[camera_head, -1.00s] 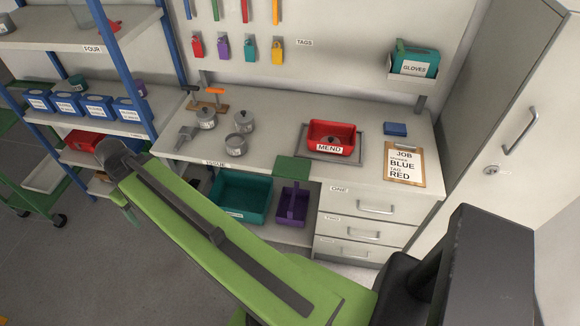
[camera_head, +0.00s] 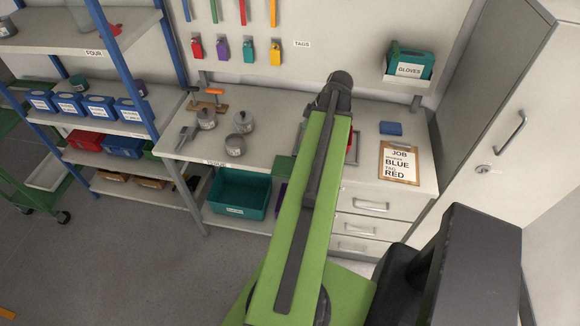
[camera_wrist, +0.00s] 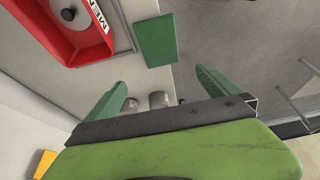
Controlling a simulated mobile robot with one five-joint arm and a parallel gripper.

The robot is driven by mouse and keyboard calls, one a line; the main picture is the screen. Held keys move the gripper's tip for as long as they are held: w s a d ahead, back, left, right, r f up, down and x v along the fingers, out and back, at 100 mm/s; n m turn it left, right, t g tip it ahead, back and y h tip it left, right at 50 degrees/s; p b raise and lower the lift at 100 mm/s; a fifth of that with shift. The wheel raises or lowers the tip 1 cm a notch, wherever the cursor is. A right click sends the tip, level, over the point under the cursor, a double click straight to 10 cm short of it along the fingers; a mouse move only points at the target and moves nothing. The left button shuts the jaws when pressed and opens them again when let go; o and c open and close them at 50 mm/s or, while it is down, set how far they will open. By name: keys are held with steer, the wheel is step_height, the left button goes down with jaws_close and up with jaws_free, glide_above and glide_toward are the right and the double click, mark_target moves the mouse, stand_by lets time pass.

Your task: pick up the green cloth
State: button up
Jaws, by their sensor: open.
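The green cloth (camera_head: 283,167) lies at the front edge of the workbench, partly hidden by my arm in the head view. In the wrist view the cloth (camera_wrist: 158,40) is a flat green rectangle at the bench edge, beyond my fingertips. My gripper (camera_wrist: 163,83) is open, its two green fingers apart with nothing between them. The cloth is clear of both fingers. In the head view my arm reaches over the bench and the gripper cannot be made out.
A red MEND tray (camera_wrist: 65,35) sits beside the cloth. Grey pots (camera_head: 237,145) stand on the bench to the left. A teal bin (camera_head: 240,193) is on the shelf below. A clipboard (camera_head: 399,163) and a blue block (camera_head: 391,128) lie to the right.

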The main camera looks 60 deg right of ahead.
steer(key=b, duration=1.1)
glide_above(284, 165)
steer(key=s+d, duration=0.1)
steer(key=s, duration=0.2)
steer(key=f, duration=1.1)
steer(key=shift+w+f, duration=0.2)
steer(key=shift+f, duration=0.1)
steer(key=shift+w+r, duration=0.1)
steer(key=b+x, duration=0.5)
steer(key=shift+a+f, duration=0.15)
steer(key=shift+f, duration=0.1)
steer(key=shift+r, duration=0.2)
steer(key=shift+f, duration=0.1)
steer(key=c, duration=1.1)
